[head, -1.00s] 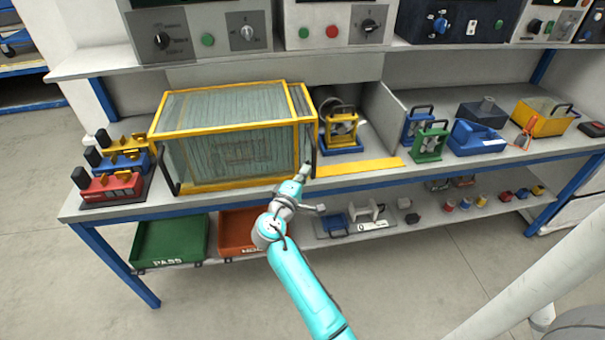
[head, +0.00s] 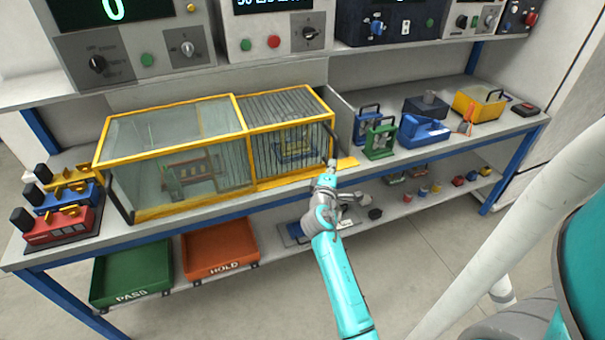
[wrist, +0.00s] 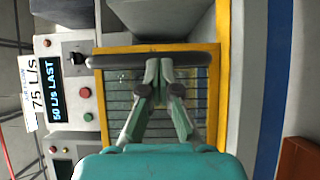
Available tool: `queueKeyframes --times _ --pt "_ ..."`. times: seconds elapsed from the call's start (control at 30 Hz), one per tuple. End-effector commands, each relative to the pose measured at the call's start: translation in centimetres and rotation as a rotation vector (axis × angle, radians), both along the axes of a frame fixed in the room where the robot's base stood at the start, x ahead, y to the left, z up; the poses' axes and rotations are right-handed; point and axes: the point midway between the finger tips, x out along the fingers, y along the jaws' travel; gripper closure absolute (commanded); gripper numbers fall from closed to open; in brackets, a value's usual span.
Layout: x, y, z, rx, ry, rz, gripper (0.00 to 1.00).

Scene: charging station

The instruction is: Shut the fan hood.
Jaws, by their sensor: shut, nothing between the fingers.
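The fan hood is a clear, yellow-framed box with a ribbed sliding section (head: 285,106) at its right end, beside a fixed clear section (head: 165,145). The ribbed section now covers a blue-and-yellow fan unit (head: 291,155). A dark bar handle (head: 329,143) runs along the hood's right end; it also crosses the wrist view (wrist: 115,61). My gripper (head: 331,166) is shut and empty at the lower part of that right end. In the wrist view my fingertips (wrist: 163,64) are at the handle; whether they touch it I cannot tell.
A green frame unit (head: 380,140) and a blue case (head: 423,131) stand further right. Red, blue and yellow units stand at the bench's left end. Instruments fill the shelf above.

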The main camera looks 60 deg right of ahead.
Motion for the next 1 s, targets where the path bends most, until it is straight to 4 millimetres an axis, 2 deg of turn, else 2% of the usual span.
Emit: queueKeyframes --times 0.03,0.2,0.4,0.6,1.0 --pt "-1.1 -1.6 0.1 0.000 -0.002 -0.006 1.00" --pt "-3.4 -5.0 0.1 -0.001 -0.004 -0.003 1.00" --pt "-5.1 -7.7 0.1 -0.001 -0.003 0.000 1.00" --pt "-5.8 -8.8 0.1 -0.001 -0.002 0.003 1.00" --pt "-6.0 -9.0 0.0 0.000 0.000 -0.001 1.00"
